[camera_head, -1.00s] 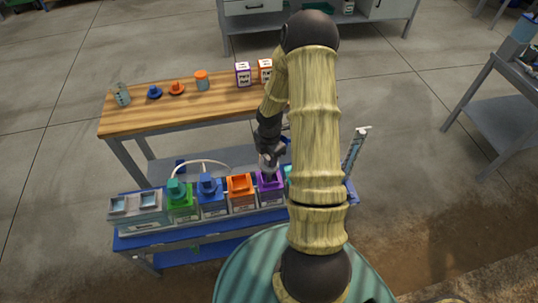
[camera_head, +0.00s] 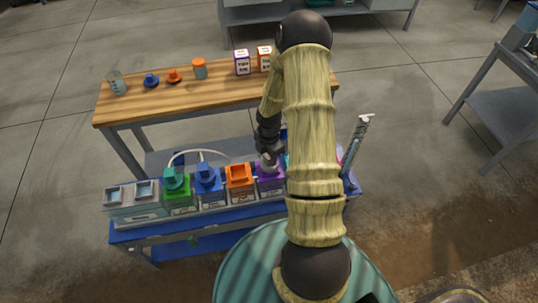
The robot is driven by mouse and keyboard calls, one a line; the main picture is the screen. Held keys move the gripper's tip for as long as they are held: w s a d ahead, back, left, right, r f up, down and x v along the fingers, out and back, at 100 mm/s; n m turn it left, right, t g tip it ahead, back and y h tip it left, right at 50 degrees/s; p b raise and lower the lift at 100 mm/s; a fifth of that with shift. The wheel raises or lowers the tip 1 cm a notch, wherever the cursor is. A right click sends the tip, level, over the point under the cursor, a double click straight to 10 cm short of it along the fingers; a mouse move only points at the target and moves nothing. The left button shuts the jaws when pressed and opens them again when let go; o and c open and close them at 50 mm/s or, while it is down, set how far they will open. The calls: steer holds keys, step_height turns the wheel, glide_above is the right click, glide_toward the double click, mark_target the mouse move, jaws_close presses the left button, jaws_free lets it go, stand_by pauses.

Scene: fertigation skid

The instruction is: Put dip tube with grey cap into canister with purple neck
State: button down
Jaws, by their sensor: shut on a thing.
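The canister with purple neck (camera_head: 270,184) stands on the blue skid, to the right of the orange-necked canister and partly hidden on its right by my arm. My gripper (camera_head: 268,156) points down right over its purple neck. It is shut on the grey cap (camera_head: 269,163) of the dip tube. The cap shows as a small light grey piece at the neck. The tube below it is not visible, and I cannot tell whether the cap touches the neck.
Canisters with an orange neck (camera_head: 239,183), a blue cap (camera_head: 208,184) and a green cap (camera_head: 177,187) stand in a row to the left, beside a grey double-basin unit (camera_head: 131,202). White hoses arch behind them. A wooden bench (camera_head: 185,98) with bottles and boxes stands behind.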

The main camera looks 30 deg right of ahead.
steer(key=c, duration=0.9)
jaws_free()
steer(key=shift+r, duration=0.1)
step_height(320, 180, up, 17)
steer(key=p, duration=0.1)
steer(key=shift+r+p, duration=0.15)
steer(key=shift+p, duration=0.2)
